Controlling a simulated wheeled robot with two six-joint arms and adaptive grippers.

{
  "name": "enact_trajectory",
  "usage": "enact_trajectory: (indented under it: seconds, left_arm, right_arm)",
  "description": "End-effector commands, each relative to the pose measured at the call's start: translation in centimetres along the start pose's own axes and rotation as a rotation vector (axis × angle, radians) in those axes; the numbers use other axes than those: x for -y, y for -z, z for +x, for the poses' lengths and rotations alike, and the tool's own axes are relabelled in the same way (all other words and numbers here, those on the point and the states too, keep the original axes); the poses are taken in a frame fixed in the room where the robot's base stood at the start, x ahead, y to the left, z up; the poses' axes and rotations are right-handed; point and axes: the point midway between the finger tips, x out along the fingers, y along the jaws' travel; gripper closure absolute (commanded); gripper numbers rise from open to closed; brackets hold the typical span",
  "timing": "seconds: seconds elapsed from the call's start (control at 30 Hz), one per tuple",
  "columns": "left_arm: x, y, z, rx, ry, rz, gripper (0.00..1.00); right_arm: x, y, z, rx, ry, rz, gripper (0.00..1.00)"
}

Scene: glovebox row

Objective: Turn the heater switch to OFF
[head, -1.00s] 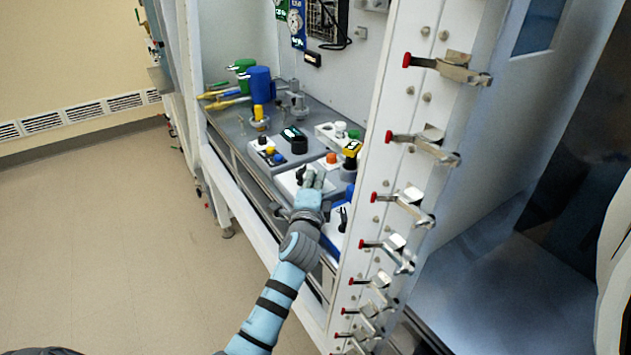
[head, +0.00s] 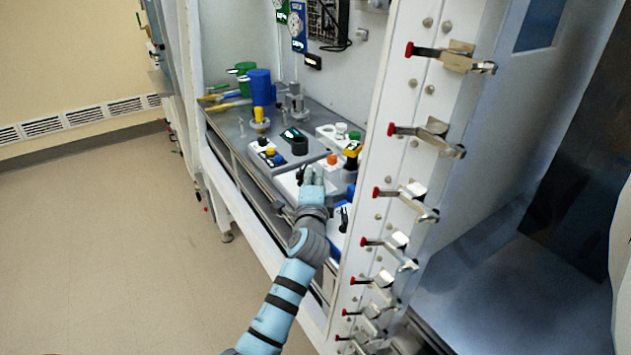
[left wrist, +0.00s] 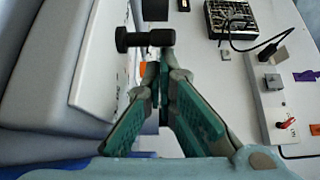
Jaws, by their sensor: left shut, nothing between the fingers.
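My left gripper (head: 307,172) reaches over a white switch panel (head: 287,187) on the grey bench, inside the cabinet. Its fingers are shut with nothing between them, and they also show in the left wrist view (left wrist: 165,68). A small black switch handle (head: 299,176) stands on the panel just left of the fingertips. In the left wrist view a black handle with a round end (left wrist: 132,39) lies right at the fingertips; I cannot tell whether they touch. I cannot read any heater label or the switch's setting. My right gripper is in neither view.
A black knob box (head: 299,146), an orange button (head: 332,159) and a yellow-topped device (head: 352,150) stand close by. A blue container (head: 260,87) is farther back. The cabinet's edge with red-tipped clamps (head: 392,130) rises close to the right of my arm.

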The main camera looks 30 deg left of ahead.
Motion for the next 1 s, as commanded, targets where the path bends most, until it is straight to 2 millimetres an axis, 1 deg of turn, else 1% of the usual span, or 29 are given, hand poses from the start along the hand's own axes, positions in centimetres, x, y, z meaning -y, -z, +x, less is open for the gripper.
enact_trajectory:
  seconds: [0.27,0.53,0.73,1.0]
  left_arm:
    - [-0.2,-0.1,0.2,0.050,-0.001,-0.002,1.00]
    - [-0.3,-0.1,0.5,0.146,0.000,-0.002,1.00]
    - [0.1,-0.1,1.0,0.162,-0.002,0.002,1.00]
    - [0.3,-0.2,1.6,0.164,0.004,0.002,1.00]
  right_arm:
    - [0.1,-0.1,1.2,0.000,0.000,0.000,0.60]
    - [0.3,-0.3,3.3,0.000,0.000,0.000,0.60]
    - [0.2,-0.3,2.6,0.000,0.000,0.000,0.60]
    - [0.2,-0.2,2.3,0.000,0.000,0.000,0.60]
